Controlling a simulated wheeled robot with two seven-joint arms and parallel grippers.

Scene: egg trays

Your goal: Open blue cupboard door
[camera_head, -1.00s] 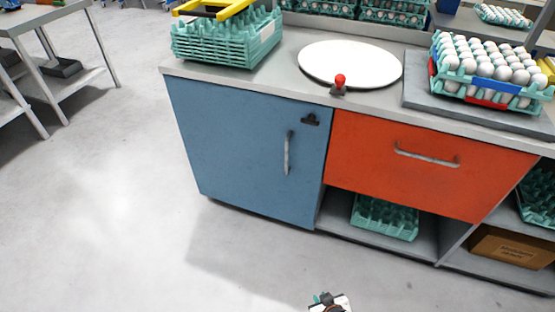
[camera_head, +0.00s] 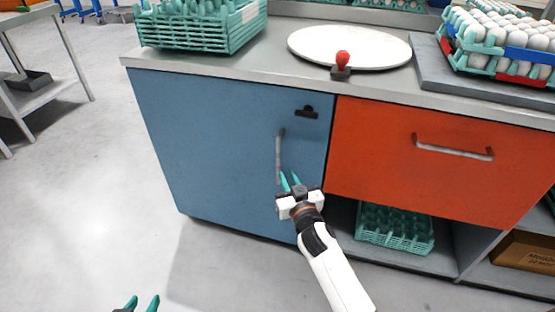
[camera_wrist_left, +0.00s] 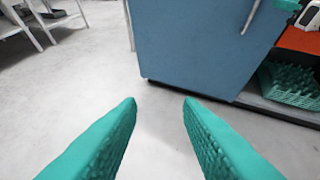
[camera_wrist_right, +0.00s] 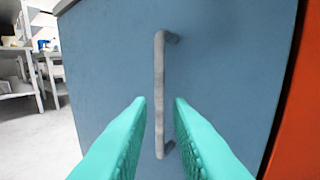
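The blue cupboard door (camera_head: 222,140) is shut, left of the orange drawer. Its grey vertical handle (camera_head: 279,155) is near the door's right side; in the right wrist view the handle (camera_wrist_right: 159,90) stands upright between and beyond the fingers. My right gripper (camera_head: 291,182) is open in front of the lower end of the handle; whether the fingers flank the bar in depth is hard to tell. My left gripper (camera_head: 143,303) is open and empty at the bottom left, over the floor; the left wrist view shows its teal fingers (camera_wrist_left: 160,102) apart.
The orange drawer (camera_head: 430,155) with a horizontal handle is beside the door. A teal crate (camera_head: 395,228) sits on the shelf below. The counter holds teal trays (camera_head: 200,28), a white round plate (camera_head: 350,45) and a red knob (camera_head: 342,58). Floor before the door is clear.

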